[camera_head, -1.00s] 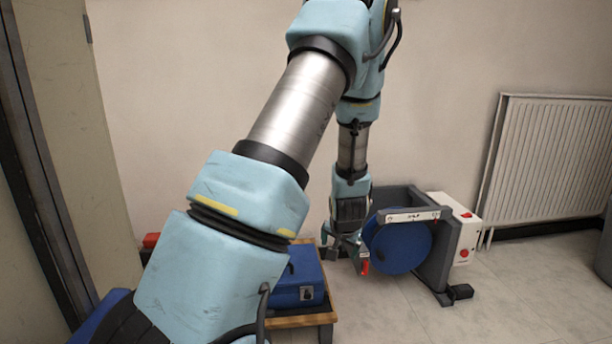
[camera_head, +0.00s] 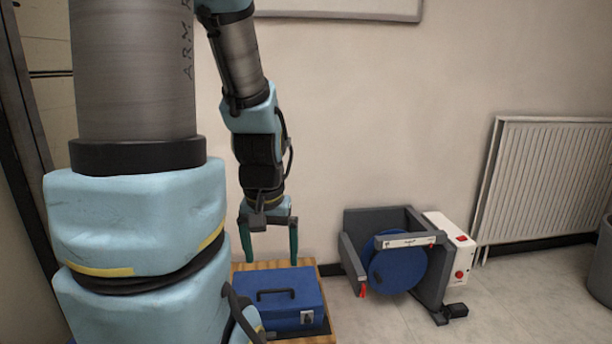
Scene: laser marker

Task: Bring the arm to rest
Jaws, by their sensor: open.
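My gripper (camera_head: 270,248) hangs pointing down at the end of my arm, with its two green-tipped fingers spread apart and nothing between them. It is above and behind the blue case (camera_head: 284,296), which rests on a wooden-topped stand (camera_head: 322,281). My arm's large links fill the left side of the view. The grey machine (camera_head: 428,265) with a blue disc (camera_head: 392,268) stands on the floor to the right, apart from my gripper.
A white box with red buttons (camera_head: 462,260) is fixed at the machine's right side. A white radiator (camera_head: 548,182) is on the wall farther right, with a grey bin (camera_head: 603,262) at the edge. Floor in front of the machine is clear.

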